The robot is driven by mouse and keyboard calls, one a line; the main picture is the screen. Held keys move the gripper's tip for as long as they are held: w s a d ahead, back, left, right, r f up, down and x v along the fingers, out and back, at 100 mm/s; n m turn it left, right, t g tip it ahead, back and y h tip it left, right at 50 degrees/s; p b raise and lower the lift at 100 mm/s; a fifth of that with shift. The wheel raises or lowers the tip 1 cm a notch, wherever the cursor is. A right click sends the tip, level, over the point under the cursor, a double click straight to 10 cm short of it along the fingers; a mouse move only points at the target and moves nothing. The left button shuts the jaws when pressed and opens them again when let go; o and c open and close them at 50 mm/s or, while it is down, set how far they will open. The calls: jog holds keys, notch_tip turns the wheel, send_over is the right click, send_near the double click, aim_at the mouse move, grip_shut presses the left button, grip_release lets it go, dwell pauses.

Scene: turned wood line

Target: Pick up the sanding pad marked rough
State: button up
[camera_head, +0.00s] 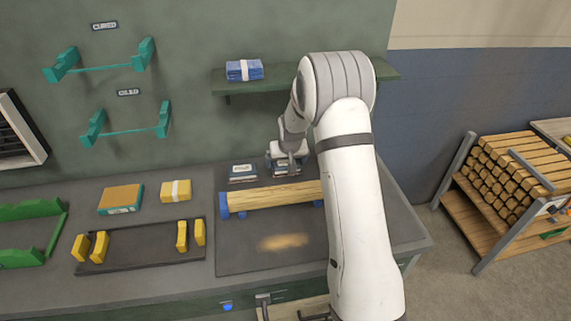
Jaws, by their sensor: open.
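Two small dark blocks with pale labels lie side by side at the back of the bench, and they look like the sanding pads. The left pad (243,173) is in full view, with nothing on it. The right pad (281,172) is partly hidden by my gripper (284,158), which points down over it. The labels are too small to read, so I cannot tell which pad is marked rough. My gripper is open; I cannot tell whether its fingers touch the right pad or stand around it.
A turned wood piece (272,195) rests on blue supports in front of the pads. A shelf (222,83) with blue folded cloths (235,73) juts out above.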

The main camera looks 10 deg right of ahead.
jog(key=shift+x, duration=0.9)
jog(key=c, duration=0.7)
jog(key=shift+c, duration=0.2)
jog(key=shift+r, duration=0.1)
